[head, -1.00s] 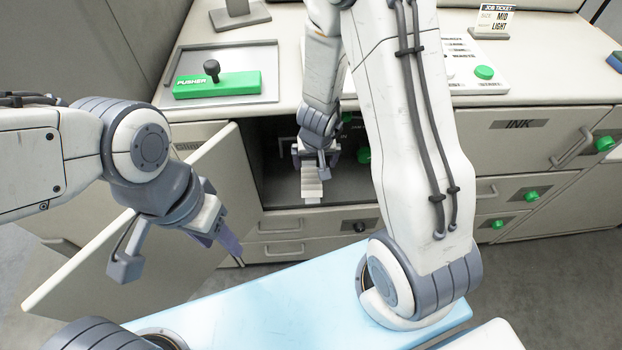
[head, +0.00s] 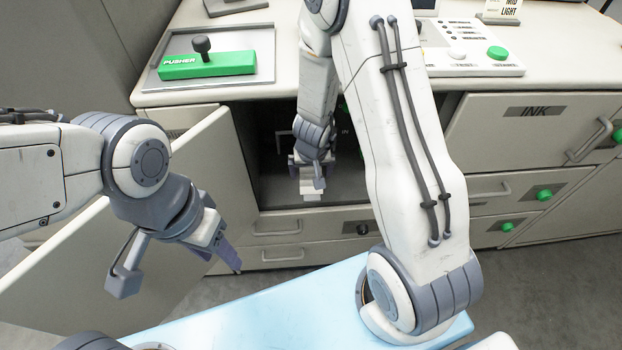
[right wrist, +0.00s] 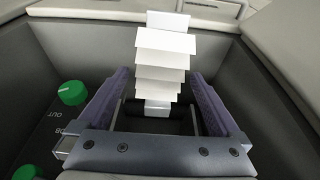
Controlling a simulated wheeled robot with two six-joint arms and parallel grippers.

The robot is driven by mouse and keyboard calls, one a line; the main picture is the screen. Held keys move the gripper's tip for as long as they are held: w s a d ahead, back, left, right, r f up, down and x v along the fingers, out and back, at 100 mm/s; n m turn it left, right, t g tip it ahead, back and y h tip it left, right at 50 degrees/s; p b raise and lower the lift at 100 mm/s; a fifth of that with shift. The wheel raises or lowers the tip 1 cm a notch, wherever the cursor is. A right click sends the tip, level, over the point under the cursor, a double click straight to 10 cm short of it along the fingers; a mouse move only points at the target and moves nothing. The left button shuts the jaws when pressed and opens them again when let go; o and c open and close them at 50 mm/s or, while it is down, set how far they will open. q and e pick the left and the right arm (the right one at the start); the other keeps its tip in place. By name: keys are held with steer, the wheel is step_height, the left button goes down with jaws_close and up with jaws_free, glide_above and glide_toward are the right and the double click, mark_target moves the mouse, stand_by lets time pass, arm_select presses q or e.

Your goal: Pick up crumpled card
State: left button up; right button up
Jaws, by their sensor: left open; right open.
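The crumpled card is a white, pleated strip (right wrist: 163,62) in the right wrist view. Its near end sits at a dark roller inside the open cabinet bay. My right gripper (right wrist: 160,85) is open, its purple fingers on either side of the card with gaps showing. In the head view the card (head: 312,188) shows pale below my right gripper (head: 311,172), inside the bay. Its far side is hidden. My left gripper (head: 230,258) is open and empty in front of the open cabinet door, away from the card.
The open door (head: 215,160) stands left of the bay. Green knobs (right wrist: 72,93) sit on the bay's left side in the right wrist view. The counter holds a green pusher (head: 207,64). Drawers (head: 300,228) lie below the bay.

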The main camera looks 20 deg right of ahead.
steer(key=shift+c, duration=0.3)
steer(key=shift+r, duration=0.1)
steer(key=c, duration=1.2)
